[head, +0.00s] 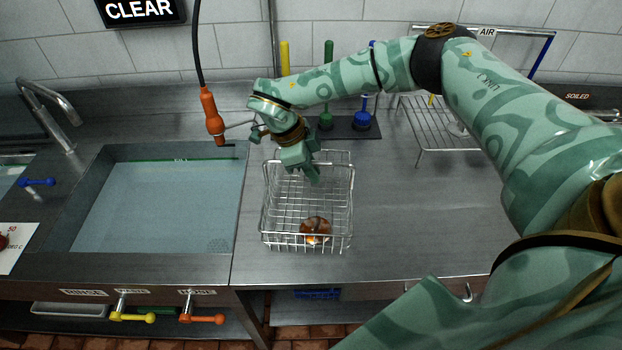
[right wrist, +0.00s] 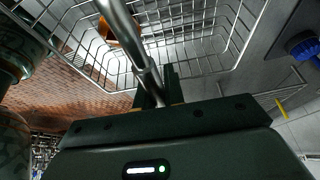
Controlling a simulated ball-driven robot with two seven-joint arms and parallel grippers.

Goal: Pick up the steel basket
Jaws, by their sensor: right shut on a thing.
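The steel basket (head: 262,215) is an open wire basket on the steel counter, just right of the sink; I cannot tell whether it rests on the counter or hangs slightly above it. A brown and white round item (head: 316,228) lies inside near its front. My right gripper (head: 310,172) reaches down over the back part of the basket. In the right wrist view my right gripper (right wrist: 158,88) is shut on a steel bar, which appears to be the basket's handle, with the basket wires (right wrist: 190,52) beyond. My left gripper is not in view.
A water-filled sink (head: 155,205) lies left of the basket. An orange sprayer (head: 211,115) hangs behind it. A dark holder with a green tool (head: 327,95) and a blue tool (head: 363,115) stands behind. A wire rack (head: 440,130) stands back right. The counter right of the basket is clear.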

